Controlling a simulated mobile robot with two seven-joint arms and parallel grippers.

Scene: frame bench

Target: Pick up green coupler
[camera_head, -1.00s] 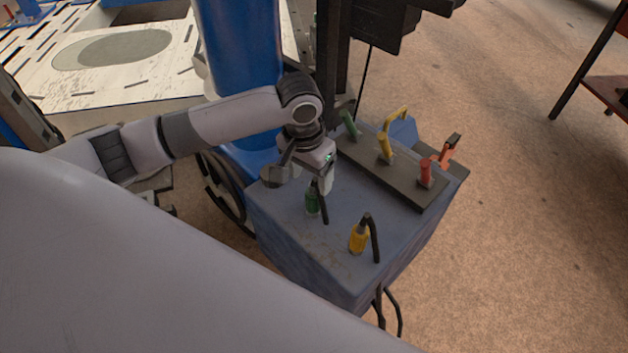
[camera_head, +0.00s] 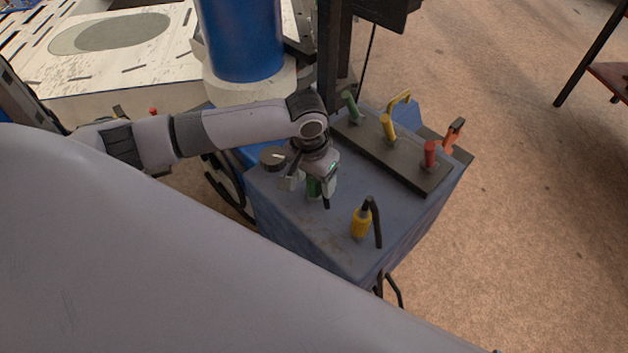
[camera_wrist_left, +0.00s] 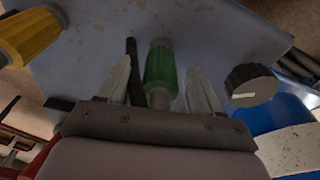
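The green coupler (camera_head: 314,187) stands on the blue-grey bench top, partly hidden by my left gripper (camera_head: 312,188). In the left wrist view the green coupler (camera_wrist_left: 160,68) is between the two fingers of my left gripper (camera_wrist_left: 160,85). Gaps show on both sides of it, so the fingers are open around it and do not appear to touch it. A black hose (camera_wrist_left: 134,72) runs beside the coupler, inside the left finger. My right gripper is in neither view.
A yellow coupler (camera_head: 361,222) with a black hose stands nearer the front edge. A dark rail (camera_head: 402,165) at the back carries green, yellow and red fittings. A black knob (camera_wrist_left: 251,84) is beside the right finger. Bench top (camera_head: 300,222) in front is clear.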

